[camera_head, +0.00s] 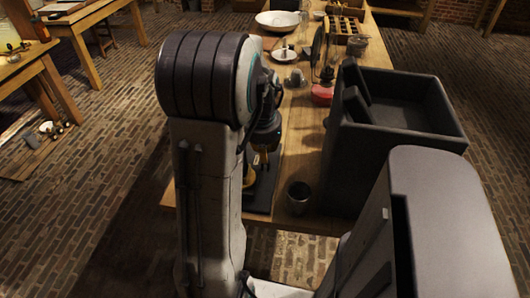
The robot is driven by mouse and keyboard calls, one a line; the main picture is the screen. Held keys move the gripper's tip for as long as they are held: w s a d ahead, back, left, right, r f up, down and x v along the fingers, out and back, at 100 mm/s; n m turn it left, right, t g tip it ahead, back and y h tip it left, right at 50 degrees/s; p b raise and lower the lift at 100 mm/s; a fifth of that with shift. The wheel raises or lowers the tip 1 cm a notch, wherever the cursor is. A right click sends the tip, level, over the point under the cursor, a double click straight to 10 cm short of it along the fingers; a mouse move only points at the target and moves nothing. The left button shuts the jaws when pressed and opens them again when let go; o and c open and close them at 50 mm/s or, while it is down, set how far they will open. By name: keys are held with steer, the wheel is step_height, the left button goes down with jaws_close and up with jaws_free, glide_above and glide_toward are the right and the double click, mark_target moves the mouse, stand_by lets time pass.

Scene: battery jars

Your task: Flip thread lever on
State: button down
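My gripper (262,157) points down over the near end of the wooden table, partly hidden behind my arm. I cannot tell whether its fingers are open or shut. Below it is a dark flat base (262,193) with a small brass-coloured part (249,177) at its left side, mostly covered by my arm. I cannot make out a thread lever there or tell its position. Whether the gripper touches the brass part is unclear.
A metal cup (299,197) stands right of the dark base. Farther back are a red-based lamp (322,94), a grey mug (296,78), a white plate (284,56), a white basin (278,20) and a divided wooden box (342,29). Brick floor (110,200) lies open at left.

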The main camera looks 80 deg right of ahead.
steer(key=shift+a+f, duration=0.1)
steer(key=c, duration=1.1)
jaws_free()
steer(key=v, duration=1.2)
